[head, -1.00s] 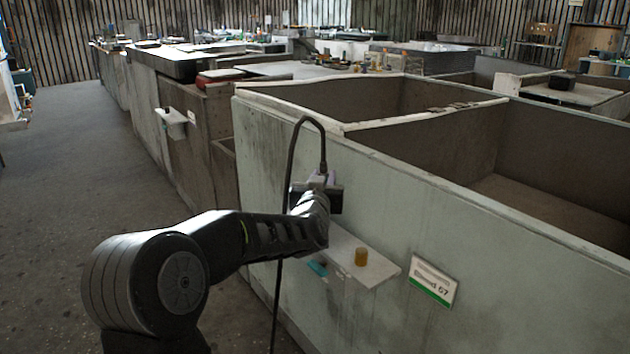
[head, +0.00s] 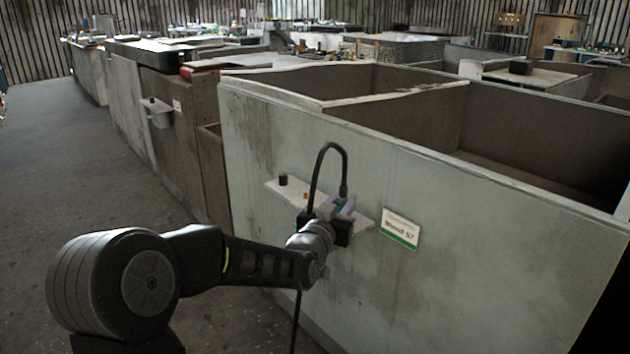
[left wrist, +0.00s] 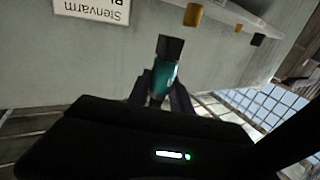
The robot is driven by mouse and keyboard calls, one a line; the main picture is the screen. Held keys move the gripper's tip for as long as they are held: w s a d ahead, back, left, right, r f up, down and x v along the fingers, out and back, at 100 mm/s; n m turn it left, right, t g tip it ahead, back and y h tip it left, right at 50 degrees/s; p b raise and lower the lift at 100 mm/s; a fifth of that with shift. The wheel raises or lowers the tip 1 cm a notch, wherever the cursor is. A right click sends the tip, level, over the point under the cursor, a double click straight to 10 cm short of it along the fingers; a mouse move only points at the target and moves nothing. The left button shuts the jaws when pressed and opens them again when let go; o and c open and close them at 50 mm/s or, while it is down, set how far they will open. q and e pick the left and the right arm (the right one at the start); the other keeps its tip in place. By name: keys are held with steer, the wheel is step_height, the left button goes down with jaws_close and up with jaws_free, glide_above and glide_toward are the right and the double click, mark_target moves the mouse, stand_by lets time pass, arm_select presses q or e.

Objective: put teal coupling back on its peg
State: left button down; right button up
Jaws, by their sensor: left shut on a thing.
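The teal coupling (left wrist: 163,78) shows in the left wrist view, with a dark block-like end (left wrist: 170,47). My left gripper (left wrist: 161,88) is shut on it, one finger at each side. In the head view my left gripper (head: 333,218) is in front of the right part of a small pale shelf (head: 362,217) on the pen wall; there the coupling is mostly hidden by it. On the shelf are an ochre piece (left wrist: 193,14) and a black piece (left wrist: 257,39); the black piece (head: 283,181) stands at the left end in the head view. I cannot make out an empty peg. My right gripper is not in view.
A white and green sign (head: 400,229) is on the wall just right of the shelf. The pale pen wall (head: 450,260) rises behind the shelf. A black cable loops over my left wrist. The floor (head: 75,170) at the left is clear.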

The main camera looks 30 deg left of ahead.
arm_select(q)
steer(key=s+d+f+m+h, duration=0.2)
steer(key=s+d+f+h, duration=0.1)
steer(key=d, duration=0.5)
steer(key=s+d+f+m+h, duration=0.3)
steer(key=d+f+h, duration=0.2)
steer(key=d, duration=0.4)
steer(key=shift+s+g, duration=0.15)
steer(key=shift+g, duration=0.25)
